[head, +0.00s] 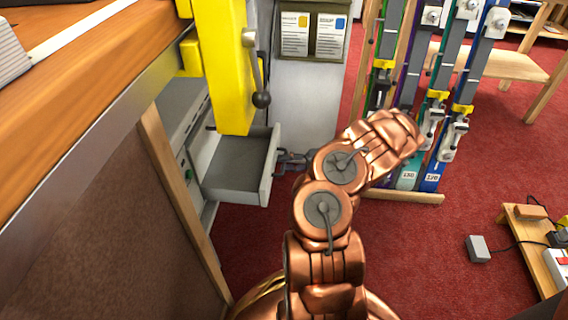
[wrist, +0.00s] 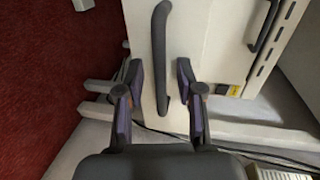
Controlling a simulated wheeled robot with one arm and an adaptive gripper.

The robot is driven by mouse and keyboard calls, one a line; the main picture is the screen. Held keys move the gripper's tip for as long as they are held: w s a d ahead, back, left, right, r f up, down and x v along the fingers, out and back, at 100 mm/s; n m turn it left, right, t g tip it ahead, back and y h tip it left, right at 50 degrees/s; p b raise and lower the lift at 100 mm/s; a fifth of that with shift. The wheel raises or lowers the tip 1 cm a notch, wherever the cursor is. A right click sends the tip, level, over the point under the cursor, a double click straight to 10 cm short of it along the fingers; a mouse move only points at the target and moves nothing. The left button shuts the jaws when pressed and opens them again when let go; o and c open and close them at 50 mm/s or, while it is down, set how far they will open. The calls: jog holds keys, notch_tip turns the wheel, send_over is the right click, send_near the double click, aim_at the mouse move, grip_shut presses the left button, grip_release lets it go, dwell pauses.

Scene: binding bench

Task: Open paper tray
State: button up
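The paper tray (head: 235,165), a grey-white drawer under the yellow machine, stands pulled out, and its inside looks empty. Its pale front panel shows in the wrist view (wrist: 200,30) with a long dark handle (wrist: 160,50). My gripper (wrist: 159,75) is open, with one finger on each side of the lower part of the handle and a gap on both sides. In the head view my gripper (head: 290,160) is at the tray's front, partly hidden by my copper arm.
A wooden bench (head: 75,80) runs along the left. A rack of upright skis (head: 440,100) stands to the right of the tray. A low wooden stand (head: 535,245) with a power strip and a cable is at the lower right.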

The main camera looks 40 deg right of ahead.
jog(key=v, duration=1.1)
dwell(0.3)
